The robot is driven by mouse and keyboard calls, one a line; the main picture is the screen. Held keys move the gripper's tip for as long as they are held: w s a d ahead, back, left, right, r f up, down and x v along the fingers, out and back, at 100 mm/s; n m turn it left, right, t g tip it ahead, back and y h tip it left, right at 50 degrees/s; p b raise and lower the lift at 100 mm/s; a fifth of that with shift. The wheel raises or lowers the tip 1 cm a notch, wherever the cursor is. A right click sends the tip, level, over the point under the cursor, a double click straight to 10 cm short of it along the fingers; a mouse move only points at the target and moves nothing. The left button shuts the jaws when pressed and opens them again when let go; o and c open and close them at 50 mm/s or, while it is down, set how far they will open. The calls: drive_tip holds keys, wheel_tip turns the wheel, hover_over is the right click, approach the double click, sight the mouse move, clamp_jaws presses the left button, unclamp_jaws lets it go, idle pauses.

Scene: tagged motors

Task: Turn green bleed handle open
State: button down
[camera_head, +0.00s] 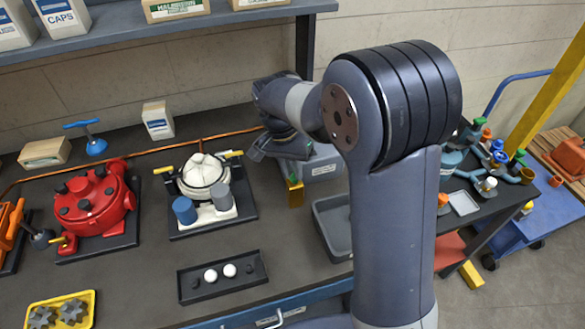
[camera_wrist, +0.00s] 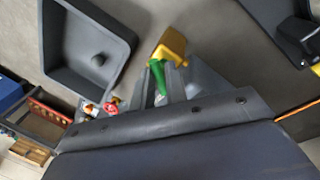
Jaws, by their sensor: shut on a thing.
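The green bleed handle (camera_wrist: 158,74) shows in the wrist view between the fingers of my gripper (camera_wrist: 163,84), beside a yellow block-like part (camera_wrist: 168,46). My gripper is shut on the handle. In the head view my gripper (camera_head: 287,162) points down over the bench, just above the yellow part (camera_head: 295,193). How far the handle is turned cannot be told.
A grey tray (camera_head: 322,238) lies just right of the yellow part. A labelled grey box (camera_head: 323,166) stands close behind. A white-topped motor (camera_head: 203,177) and a red motor (camera_head: 97,206) stand to the left. A dark tray (camera_head: 220,288) with white balls lies in front.

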drive_tip(key=n, duration=0.4)
drive_tip(key=shift+s+t+b, duration=0.1)
drive_tip(key=shift+t+b, duration=0.2)
drive_tip(key=shift+t, duration=0.1)
drive_tip(key=shift+d+n+t, duration=0.1)
drive_tip(key=shift+n+t, duration=0.2)
drive_tip(key=shift+n, duration=1.5)
drive_tip(key=c, duration=1.4)
unclamp_jaws()
drive_tip(key=shift+c, duration=0.2)
wheel_tip(320, 180, up, 11)
drive_tip(key=a+b, duration=0.1)
drive_tip(key=a, duration=0.1)
drive_tip(key=shift+s+f, duration=0.2)
drive_tip(key=shift+s, duration=0.15)
